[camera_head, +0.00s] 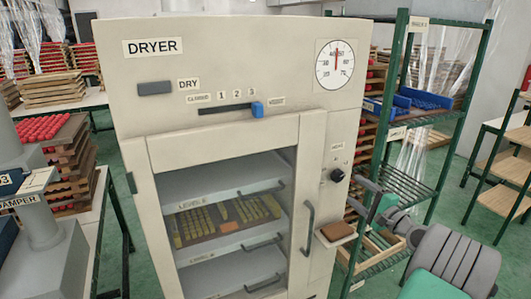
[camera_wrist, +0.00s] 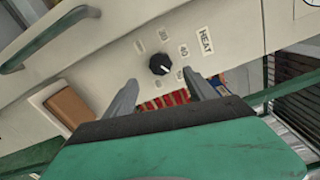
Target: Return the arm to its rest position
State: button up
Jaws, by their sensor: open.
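My gripper (camera_head: 354,193) is at the right side of the dryer (camera_head: 230,65), in front of the heat knob (camera_head: 337,175). In the wrist view my gripper (camera_wrist: 161,80) has its two grey fingers spread apart with nothing between them. The black heat knob (camera_wrist: 160,63) with a white pointer line lies just beyond the fingertips, and a gap seems to separate them. My arm comes in from the lower right of the head view.
The dryer door has a handle (camera_head: 308,228); a tray (camera_head: 205,224) with yellow pieces shows inside. A brown pad on a small ledge (camera_head: 335,232) juts out below the knob. A green rack (camera_head: 403,100) stands close behind my arm. Open floor lies further right.

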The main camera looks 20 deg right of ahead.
jog(key=s+a+f+n+g+y, duration=0.1)
jog(key=s+a+f+n+g, duration=0.2)
jog(key=f, duration=0.8)
jog(key=s+a+f+n+g, duration=0.1)
jog(key=s+f+n+g, duration=0.35)
jog(key=f, duration=0.65)
jog(key=s+a+f+n+g+y, duration=0.1)
jog(key=s+a+f+g, duration=0.1)
jog(key=s+a+g, duration=0.35)
jog(key=s+a+f+n+g+y, duration=0.1)
jog(key=s+a+f+g, duration=0.15)
jog(key=s, duration=0.65)
jog(key=s+a+r+n+g+h, duration=0.1)
jog(key=s+a+r+g, duration=0.1)
jog(key=a+r, duration=0.3)
jog(key=s+a+r+n+g+h, duration=0.1)
jog(key=s+a+r+g, duration=0.15)
jog(key=a, duration=0.45)
jog(key=w+a+r+n+t, duration=0.2)
jog(key=w+a+r+n, duration=0.2)
jog(key=a, duration=0.5)
jog(key=w+a+r+n+t+h, duration=0.1)
jog(key=w+a+r+n+t, duration=0.2)
jog(key=a+r, duration=0.6)
jog(key=shift+w+n+t+h, duration=0.3)
jog(key=shift+w+n, duration=0.6)
jog(key=shift+n, duration=0.05)
